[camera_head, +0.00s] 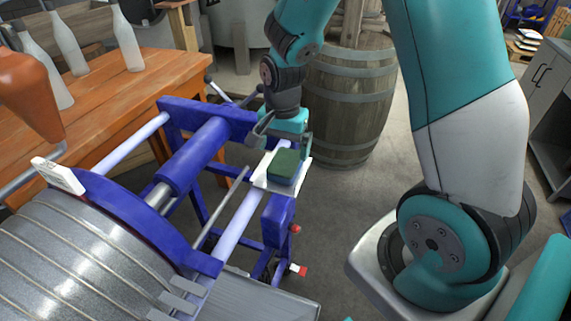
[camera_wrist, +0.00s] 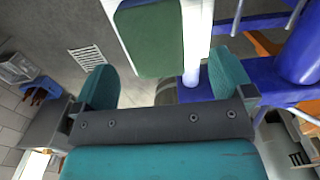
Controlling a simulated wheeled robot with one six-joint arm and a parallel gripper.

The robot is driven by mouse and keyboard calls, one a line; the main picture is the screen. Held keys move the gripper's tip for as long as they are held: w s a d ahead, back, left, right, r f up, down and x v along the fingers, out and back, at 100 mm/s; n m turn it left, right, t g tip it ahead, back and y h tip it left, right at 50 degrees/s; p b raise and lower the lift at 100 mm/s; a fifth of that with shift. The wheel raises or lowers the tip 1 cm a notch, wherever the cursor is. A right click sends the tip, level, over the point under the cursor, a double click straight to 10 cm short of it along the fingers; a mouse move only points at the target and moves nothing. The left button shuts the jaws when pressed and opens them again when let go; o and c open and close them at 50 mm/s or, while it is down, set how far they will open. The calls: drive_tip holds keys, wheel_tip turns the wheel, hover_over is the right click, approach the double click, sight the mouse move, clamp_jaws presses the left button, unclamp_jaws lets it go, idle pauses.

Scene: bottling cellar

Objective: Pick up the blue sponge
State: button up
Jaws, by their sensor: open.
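The blue sponge (camera_head: 284,167) has a dark green top and a blue lower side. It lies on a white plate (camera_head: 262,180) on the blue metal frame, near the middle of the head view. In the wrist view the sponge (camera_wrist: 151,40) shows its green face at the top, with the white plate (camera_wrist: 197,30) beside it. My gripper (camera_head: 282,142) is just behind the sponge in the head view, its fingers spread. The wrist view shows the two teal fingers (camera_wrist: 164,82) apart with nothing between them; the sponge lies beyond their tips, roughly between them.
A blue press frame (camera_head: 190,155) with bars surrounds the plate. A ribbed metal drum (camera_head: 90,265) is at the lower left. A wooden table (camera_head: 150,75) with several bottles stands at the left. A barrel (camera_head: 350,95) stands behind my gripper.

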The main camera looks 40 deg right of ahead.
sight(285, 161)
drive_tip(key=f, duration=0.2)
drive_tip(key=f+p, duration=0.1)
drive_tip(key=f, duration=0.2)
drive_tip(key=shift+s+d, duration=0.2)
drive_tip(key=c, duration=1.1)
drive_tip(key=shift+o, duration=0.2)
wheel_tip(285, 161, up, 20)
drive_tip(key=b, duration=0.1)
drive_tip(key=shift+o, duration=0.6)
drive_tip(key=shift+f, duration=0.1)
